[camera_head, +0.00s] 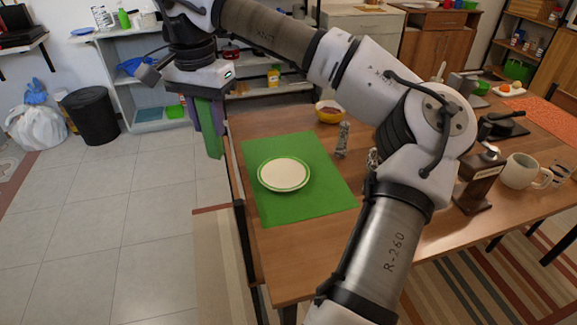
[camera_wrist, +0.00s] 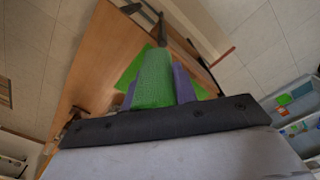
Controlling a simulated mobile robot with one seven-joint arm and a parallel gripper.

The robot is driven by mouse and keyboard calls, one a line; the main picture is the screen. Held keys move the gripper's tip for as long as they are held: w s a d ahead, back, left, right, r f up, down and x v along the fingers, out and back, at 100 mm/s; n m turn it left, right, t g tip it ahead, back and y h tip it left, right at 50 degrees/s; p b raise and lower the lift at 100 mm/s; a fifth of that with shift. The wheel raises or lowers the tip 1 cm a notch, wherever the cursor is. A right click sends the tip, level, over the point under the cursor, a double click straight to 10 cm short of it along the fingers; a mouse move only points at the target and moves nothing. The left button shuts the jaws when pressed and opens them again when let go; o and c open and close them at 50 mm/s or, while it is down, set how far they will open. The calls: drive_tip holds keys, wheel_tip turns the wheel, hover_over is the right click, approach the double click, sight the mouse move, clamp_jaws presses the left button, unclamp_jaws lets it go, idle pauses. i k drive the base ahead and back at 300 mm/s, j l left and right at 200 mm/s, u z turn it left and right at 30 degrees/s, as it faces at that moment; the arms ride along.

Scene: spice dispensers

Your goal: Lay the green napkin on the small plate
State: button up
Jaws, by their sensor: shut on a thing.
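The small plate (camera_head: 284,175) is white with a green rim and lies on a green placemat (camera_head: 325,195) on the wooden table. My gripper (camera_head: 207,118) is beyond the table's left edge, to the upper left of the plate and raised above it. It is shut on the green napkin (camera_head: 211,135), which hangs down between the purple fingers. In the wrist view the napkin (camera_wrist: 154,80) sits between the purple fingers and covers much of the view ahead. The plate is not visible there; part of the green placemat (camera_wrist: 131,72) shows behind the napkin.
A yellow bowl (camera_head: 328,111) and a pepper mill (camera_head: 343,140) stand behind the placemat. A coffee grinder (camera_head: 480,178) and a mug (camera_head: 525,171) stand at the right. A chair (camera_head: 240,230) is at the table's left edge. The plate's top is bare.

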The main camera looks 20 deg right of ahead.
sight(284, 172)
drive_tip(key=i+l, duration=0.3)
drive_tip(key=l, duration=0.15)
drive_tip(key=i+l, duration=0.3)
drive_tip(key=l, duration=0.2)
